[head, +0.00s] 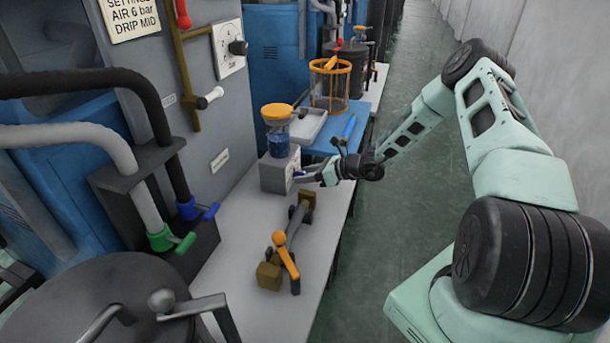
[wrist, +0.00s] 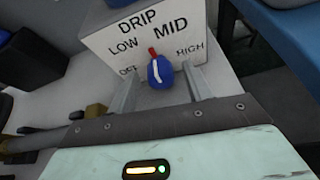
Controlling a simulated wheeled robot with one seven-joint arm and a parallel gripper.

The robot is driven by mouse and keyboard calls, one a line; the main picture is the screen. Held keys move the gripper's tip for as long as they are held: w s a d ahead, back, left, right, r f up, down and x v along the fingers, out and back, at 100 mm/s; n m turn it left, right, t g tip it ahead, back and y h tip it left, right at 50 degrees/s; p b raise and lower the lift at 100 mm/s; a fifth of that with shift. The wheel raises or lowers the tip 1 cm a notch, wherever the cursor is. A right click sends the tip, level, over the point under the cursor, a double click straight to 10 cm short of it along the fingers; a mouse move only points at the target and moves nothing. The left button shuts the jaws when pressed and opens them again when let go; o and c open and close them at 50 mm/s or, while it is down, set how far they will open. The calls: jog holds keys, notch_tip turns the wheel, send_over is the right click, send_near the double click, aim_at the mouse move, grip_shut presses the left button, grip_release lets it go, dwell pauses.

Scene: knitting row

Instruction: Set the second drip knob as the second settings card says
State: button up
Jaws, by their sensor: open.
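The drip knob (wrist: 160,72) is blue with a white line and a red tip, on the front of a white drip box (wrist: 105,45). The box face reads DRIP, LOW, MID, HIGH and a partly hidden label at lower left. The red tip points up, just below and slightly left of the word MID. My gripper (wrist: 159,76) is open, with one finger on each side of the knob; contact cannot be told. In the head view my gripper (head: 306,176) is at the drip box (head: 278,170). A settings card (head: 134,16) at top left reads AIR 6 bar, DRIP MID.
A jar with an orange lid (head: 277,125) stands on the drip box. An orange wire basket (head: 330,85) and a white tray (head: 308,125) stand behind. The aisle (head: 410,140) at right is clear.

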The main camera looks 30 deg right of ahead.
jog(key=shift+w+a+f, duration=0.15)
jog(key=shift+w+a, duration=0.1)
jog(key=shift+w, duration=0.05)
jog(key=c, duration=1)
jog(key=shift+o, duration=0.2)
jog(key=shift+d+m+g+y+p, duration=0.15)
jog(key=shift+m+g+y+p, duration=0.25)
jog(key=shift+m+y+p, duration=0.4)
jog(key=shift+w+f+m+g+y, duration=0.1)
jog(key=shift+m+g+y, duration=0.2)
jog(key=shift+m, duration=0.9)
jog(key=shift+d, duration=0.1)
